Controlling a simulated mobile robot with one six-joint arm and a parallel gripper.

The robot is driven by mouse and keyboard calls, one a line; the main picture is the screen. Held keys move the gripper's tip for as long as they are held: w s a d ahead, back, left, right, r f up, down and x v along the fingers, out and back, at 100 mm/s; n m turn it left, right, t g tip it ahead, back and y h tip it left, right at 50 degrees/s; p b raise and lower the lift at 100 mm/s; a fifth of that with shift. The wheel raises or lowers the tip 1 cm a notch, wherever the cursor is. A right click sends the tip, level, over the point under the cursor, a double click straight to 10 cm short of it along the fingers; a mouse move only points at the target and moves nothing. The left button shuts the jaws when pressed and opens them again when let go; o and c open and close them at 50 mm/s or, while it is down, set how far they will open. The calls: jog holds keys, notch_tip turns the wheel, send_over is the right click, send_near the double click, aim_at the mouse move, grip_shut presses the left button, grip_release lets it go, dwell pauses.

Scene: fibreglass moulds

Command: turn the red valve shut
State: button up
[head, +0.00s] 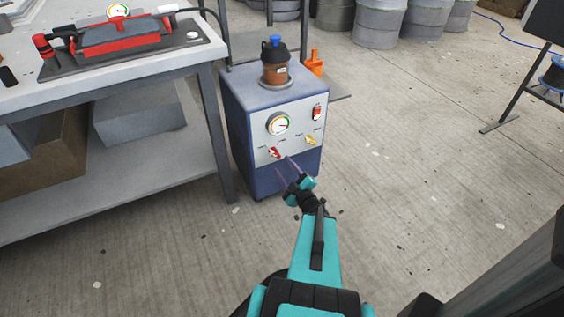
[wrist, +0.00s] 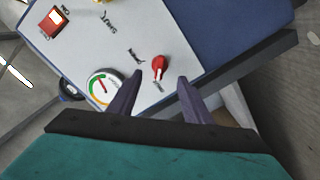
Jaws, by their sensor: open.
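The red valve (head: 274,152) is a small handle low on the left of the grey front panel of a blue vacuum pump box (head: 240,150). In the wrist view the red valve (wrist: 159,66) has a white-marked end and sits just beyond and between my two fingertips. My gripper (head: 284,166) is open and empty, close in front of the panel just below and right of the valve. In the wrist view my gripper (wrist: 158,82) has its dark fingers spread, apart from the valve.
A round gauge (head: 278,124), a yellow valve (head: 310,139) and a red switch (head: 317,112) share the panel. A brown jar (head: 274,68) stands on the box. A workbench (head: 150,75) is close on the left.

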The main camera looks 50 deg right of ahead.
jog(key=p+v, duration=0.4)
jog(key=v, duration=0.2)
jog(key=shift+s+a+p, duration=0.15)
jog(key=shift+s+p, duration=0.1)
jog(key=shift+p, duration=0.15)
dwell(0.5)
